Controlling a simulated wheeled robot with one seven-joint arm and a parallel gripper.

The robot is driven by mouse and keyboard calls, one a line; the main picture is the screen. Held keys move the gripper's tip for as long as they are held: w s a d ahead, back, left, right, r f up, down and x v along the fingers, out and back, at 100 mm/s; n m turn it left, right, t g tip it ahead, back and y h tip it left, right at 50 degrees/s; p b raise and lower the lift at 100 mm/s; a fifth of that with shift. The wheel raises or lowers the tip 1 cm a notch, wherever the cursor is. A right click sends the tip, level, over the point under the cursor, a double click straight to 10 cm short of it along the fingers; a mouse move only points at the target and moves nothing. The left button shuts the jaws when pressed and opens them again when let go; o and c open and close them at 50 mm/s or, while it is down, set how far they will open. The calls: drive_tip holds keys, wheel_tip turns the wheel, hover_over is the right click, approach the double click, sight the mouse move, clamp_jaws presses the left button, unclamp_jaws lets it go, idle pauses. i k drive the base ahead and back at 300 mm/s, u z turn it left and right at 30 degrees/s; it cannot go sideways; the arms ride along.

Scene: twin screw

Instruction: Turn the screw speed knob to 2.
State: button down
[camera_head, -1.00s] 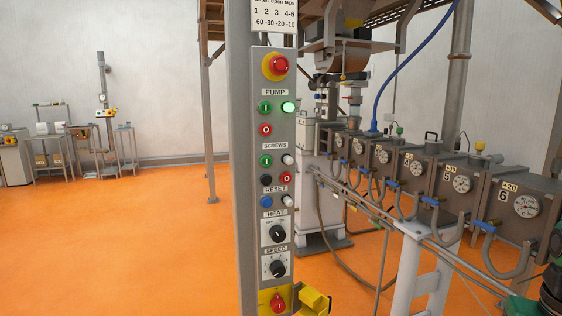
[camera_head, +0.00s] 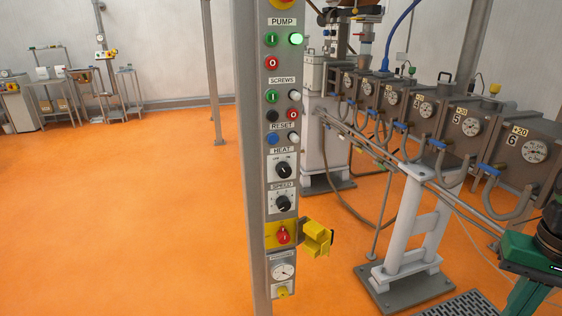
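The screw speed knob (camera_head: 283,203) is a black rotary knob on a white plate under the SPEED label (camera_head: 283,186), low on the grey control column (camera_head: 253,160). Its scale marks are too small to read, so I cannot tell its setting. A similar black HEAT knob (camera_head: 283,171) sits just above it.
Below the speed knob are a red switch on yellow (camera_head: 283,236), a yellow block (camera_head: 316,238) jutting right, and a gauge (camera_head: 283,272). Above are SCREWS and PUMP buttons, with one green lamp (camera_head: 296,39) lit. The grey barrel machine (camera_head: 470,130) stands right. Orange floor (camera_head: 150,220) is clear at left.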

sight(283, 204)
drive_tip(key=z, duration=1.1)
drive_tip(key=k, duration=1.55)
drive_tip(key=u, duration=1.05)
drive_tip(key=i, duration=1)
